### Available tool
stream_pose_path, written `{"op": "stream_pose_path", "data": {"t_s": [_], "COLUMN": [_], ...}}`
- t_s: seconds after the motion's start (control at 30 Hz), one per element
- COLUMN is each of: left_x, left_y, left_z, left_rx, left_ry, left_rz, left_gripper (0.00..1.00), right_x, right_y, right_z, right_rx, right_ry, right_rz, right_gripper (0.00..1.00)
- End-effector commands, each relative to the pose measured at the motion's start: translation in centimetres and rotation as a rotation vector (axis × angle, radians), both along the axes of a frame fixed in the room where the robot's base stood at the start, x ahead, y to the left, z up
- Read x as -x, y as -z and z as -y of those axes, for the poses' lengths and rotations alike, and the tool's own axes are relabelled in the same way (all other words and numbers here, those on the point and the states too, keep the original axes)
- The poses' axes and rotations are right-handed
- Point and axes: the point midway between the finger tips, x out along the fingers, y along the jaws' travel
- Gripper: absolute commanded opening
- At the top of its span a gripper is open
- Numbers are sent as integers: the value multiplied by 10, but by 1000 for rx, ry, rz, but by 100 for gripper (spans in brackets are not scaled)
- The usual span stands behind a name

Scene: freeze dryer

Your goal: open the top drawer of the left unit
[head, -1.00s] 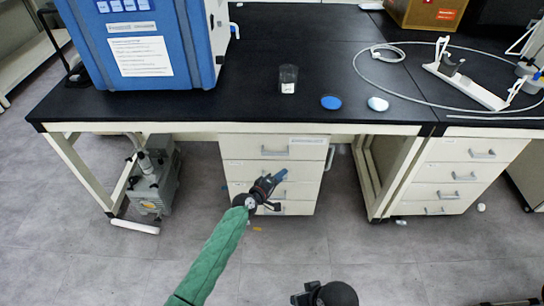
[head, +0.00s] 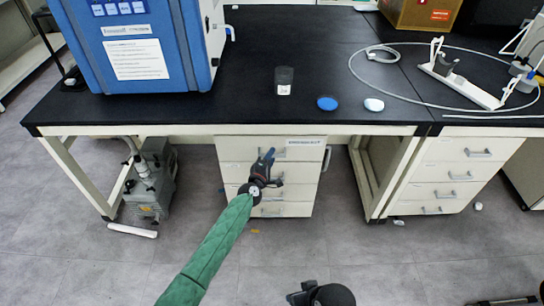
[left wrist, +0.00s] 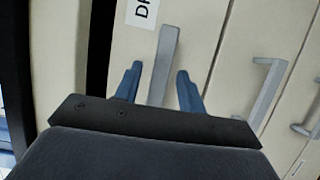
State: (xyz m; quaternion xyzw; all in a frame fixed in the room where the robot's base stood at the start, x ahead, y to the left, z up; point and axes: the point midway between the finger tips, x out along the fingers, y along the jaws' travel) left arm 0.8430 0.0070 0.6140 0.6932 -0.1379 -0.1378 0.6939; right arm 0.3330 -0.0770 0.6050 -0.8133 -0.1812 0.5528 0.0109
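The left unit (head: 233,149) is a cream drawer cabinet under the black bench. Its top drawer looks shut, with a label and a grey bar handle (head: 299,153). My left gripper (head: 267,155) is in front of this drawer, at the left part of the handle. In the left wrist view my left gripper (left wrist: 159,79) is open, its two blue fingers apart. The top handle (left wrist: 162,66) shows between the fingertips, beside the label (left wrist: 142,12). I cannot tell whether the fingers touch it. A dark part of mine shows at the bottom of the head view; my right gripper is not clearly seen.
The black bench top (head: 240,112) overhangs the cabinet. A grey pump (head: 153,185) stands on the floor to the left. Another drawer unit (head: 450,182) is to the right.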

Motion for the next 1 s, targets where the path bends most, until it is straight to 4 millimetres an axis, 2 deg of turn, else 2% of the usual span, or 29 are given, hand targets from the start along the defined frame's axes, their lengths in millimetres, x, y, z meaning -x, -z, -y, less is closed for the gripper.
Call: {"op": "stream_pose_path", "data": {"t_s": [0.2, 0.5, 0.53, 0.73, 1.0], "left_x": [-12, -13, -13, -13, -11], "left_y": [0, 0, 0, 0, 0], "left_z": [5, 6, 6, 6, 6], "left_rx": [-1, -1, -1, -1, 0], "left_ry": [1, 0, 0, 0, 0], "left_rz": [0, -1, -1, -1, -1], "left_gripper": [40, 40, 38, 0, 0], "right_x": [0, 0, 0, 0, 0], "right_y": [1, 2, 2, 2, 1], "right_z": [-2, -2, -2, -2, -1], "right_rx": [-5, -6, -5, -4, -2], "right_ry": [-1, -2, -1, -2, -1], "right_rz": [4, 4, 4, 2, 1], "right_gripper": [36, 36, 36, 36, 36]}}
